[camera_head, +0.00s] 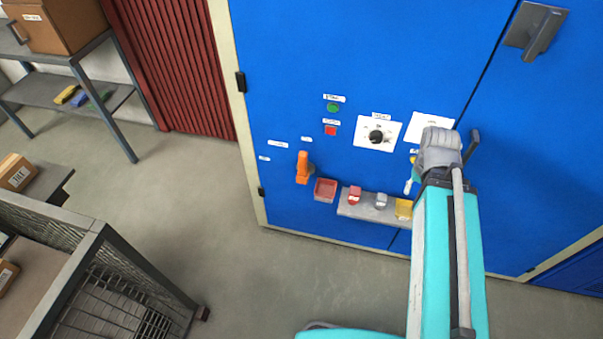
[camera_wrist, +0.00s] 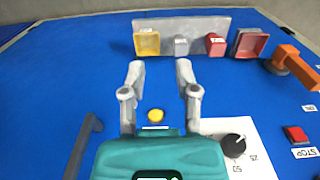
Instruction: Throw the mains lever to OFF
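The orange mains lever (camera_head: 302,168) is on the blue cabinet front, left of the small shelf; its handle appears to point upward. In the wrist view, which shows the panel upside down, the lever (camera_wrist: 296,66) is at the far right edge, its handle slanting toward the small labels. My gripper (camera_head: 411,180) is right of the lever, in front of the cabinet near the shelf's right end, largely hidden by my arm. In the wrist view my gripper (camera_wrist: 160,68) is open, with nothing between its fingertips. It is well apart from the lever.
Between them are a red bin (camera_head: 325,190), a grey shelf (camera_head: 345,209) with small items, and a dial (camera_head: 376,136). A green button (camera_head: 333,107) and red stop button (camera_head: 330,130) sit higher. A door handle (camera_head: 472,143) is right of my arm. A wire cage (camera_head: 105,275) stands lower left.

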